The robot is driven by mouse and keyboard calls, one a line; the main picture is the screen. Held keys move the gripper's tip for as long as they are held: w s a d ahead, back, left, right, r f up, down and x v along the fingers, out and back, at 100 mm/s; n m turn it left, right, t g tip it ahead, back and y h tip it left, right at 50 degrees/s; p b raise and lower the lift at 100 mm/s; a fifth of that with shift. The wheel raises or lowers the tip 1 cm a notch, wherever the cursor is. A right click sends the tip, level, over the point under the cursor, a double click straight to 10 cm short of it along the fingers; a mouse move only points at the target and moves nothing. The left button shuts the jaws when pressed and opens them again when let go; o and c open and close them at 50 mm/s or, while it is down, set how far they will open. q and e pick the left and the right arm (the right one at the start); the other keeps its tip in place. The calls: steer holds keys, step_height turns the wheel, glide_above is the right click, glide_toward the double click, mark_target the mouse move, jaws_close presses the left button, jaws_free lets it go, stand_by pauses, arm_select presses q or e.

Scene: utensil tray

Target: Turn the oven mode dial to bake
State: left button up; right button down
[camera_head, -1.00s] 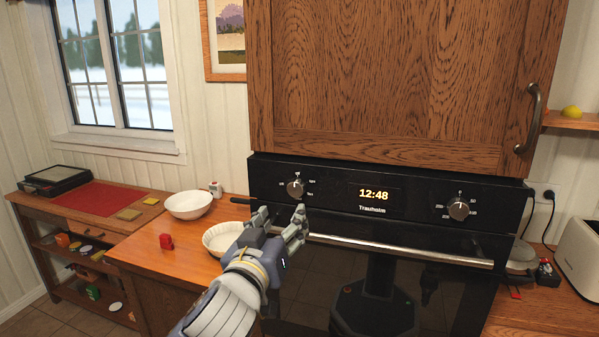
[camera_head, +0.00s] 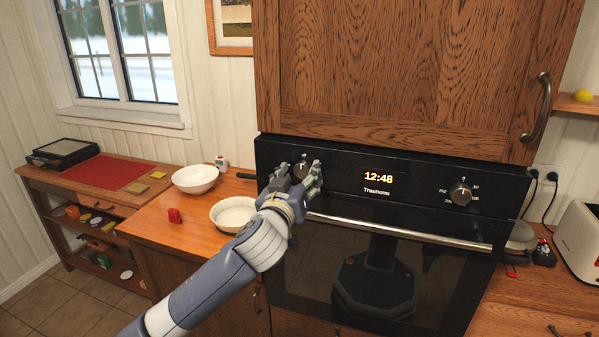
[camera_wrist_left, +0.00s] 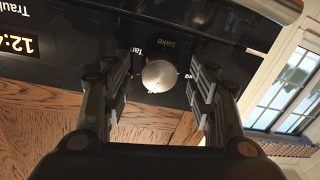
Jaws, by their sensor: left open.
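The oven mode dial (camera_head: 303,167) is a round metal knob at the left of the black oven panel, partly hidden behind my gripper in the head view. In the left wrist view the dial (camera_wrist_left: 159,75) sits between my two open fingers, with the label "Bake" beside it and other labels partly covered. My left gripper (camera_head: 294,178) is open in front of the dial; in the wrist view its fingers (camera_wrist_left: 158,92) are on either side of the knob with gaps. Where the dial points is too small to tell. My right gripper is not in view.
The oven's steel handle (camera_head: 400,231) runs below the panel, close under my gripper. A second dial (camera_head: 460,193) is at the right, past the clock display (camera_head: 378,177). A white pie dish (camera_head: 233,214) and a bowl (camera_head: 195,179) stand on the left counter.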

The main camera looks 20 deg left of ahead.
arm_select(q)
steer(key=c, duration=1.1)
steer(key=shift+o, duration=0.2)
